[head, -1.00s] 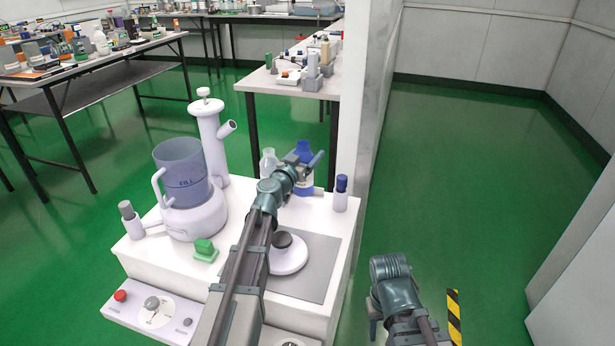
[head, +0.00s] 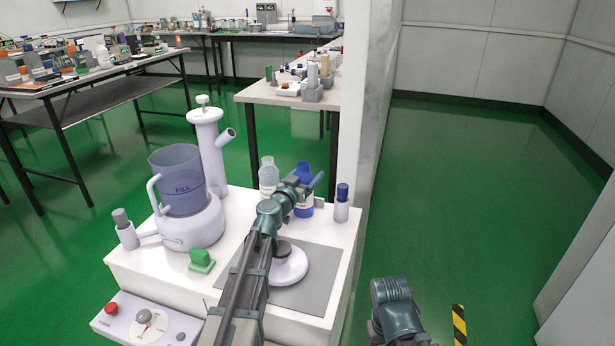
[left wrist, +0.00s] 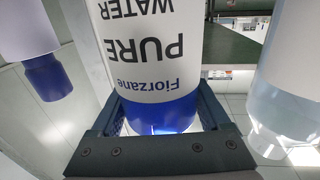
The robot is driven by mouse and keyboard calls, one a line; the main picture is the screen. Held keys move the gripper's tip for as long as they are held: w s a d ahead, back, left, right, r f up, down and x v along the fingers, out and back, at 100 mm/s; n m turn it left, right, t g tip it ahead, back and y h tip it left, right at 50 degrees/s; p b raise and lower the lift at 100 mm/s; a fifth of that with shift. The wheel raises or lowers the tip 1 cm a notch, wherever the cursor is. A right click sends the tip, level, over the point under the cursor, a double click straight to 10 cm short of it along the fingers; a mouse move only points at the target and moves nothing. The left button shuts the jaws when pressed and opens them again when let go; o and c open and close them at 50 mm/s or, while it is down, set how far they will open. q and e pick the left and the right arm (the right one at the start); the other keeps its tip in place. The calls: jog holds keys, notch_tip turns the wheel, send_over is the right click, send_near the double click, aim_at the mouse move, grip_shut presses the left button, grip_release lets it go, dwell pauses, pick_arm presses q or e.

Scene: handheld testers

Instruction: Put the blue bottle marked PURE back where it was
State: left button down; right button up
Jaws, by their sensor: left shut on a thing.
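The blue bottle marked PURE (head: 304,206) is upright at the back right of the white bench top. In the left wrist view its white label, PURE WATER (left wrist: 145,45), appears upside down. My left gripper (head: 306,184) is shut on the blue upper part of the bottle; its jaws also show in the left wrist view (left wrist: 160,125). The gripper hides part of the bottle in the head view, and I cannot tell whether its base touches the bench. Part of my right arm shows at the bottom right; its fingers are not clear.
A clear bottle (head: 268,176) stands close left of the blue one, and a small blue-capped bottle (head: 342,205) close right. A white round plate device (head: 290,268) sits in front on a grey mat (head: 322,282). A jug (head: 180,185) stands left. A wall edge rises behind.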

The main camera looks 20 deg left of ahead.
pick_arm(q)
grip_release()
jog(key=shift+r, duration=0.15)
jog(key=s+a, duration=0.2)
jog(key=s, duration=1)
jog(key=shift+a, duration=0.15)
jog(key=shift+w+p, duration=0.1)
jog(key=shift+p, duration=0.2)
